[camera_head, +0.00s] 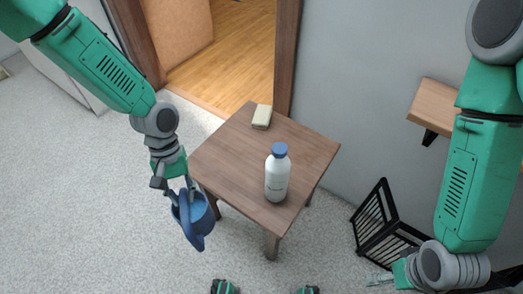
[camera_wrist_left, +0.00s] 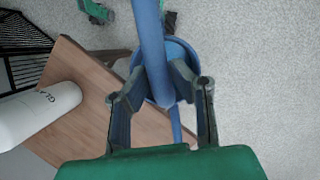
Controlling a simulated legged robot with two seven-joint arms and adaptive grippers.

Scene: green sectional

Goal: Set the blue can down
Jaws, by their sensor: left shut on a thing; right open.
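The blue can (camera_head: 197,218), a watering can, hangs from my left gripper (camera_head: 180,190) just off the left edge of the small wooden table (camera_head: 225,155). My left gripper is shut on the can's long blue bar, likely its handle. The wrist view shows the bar of the can (camera_wrist_left: 151,38) between the fingers of my left gripper (camera_wrist_left: 157,88), with the can's round body behind. The floor lies beneath it. My right gripper (camera_head: 378,280) is open and empty at the bottom right, partly hidden by its wrist.
A white bottle with a blue cap (camera_head: 277,178) stands on the table's right front part; a pale block (camera_head: 262,116) lies at its back corner. The table's left and middle are clear. A black slatted crate (camera_head: 380,225) and a wooden shelf (camera_head: 432,105) are at right.

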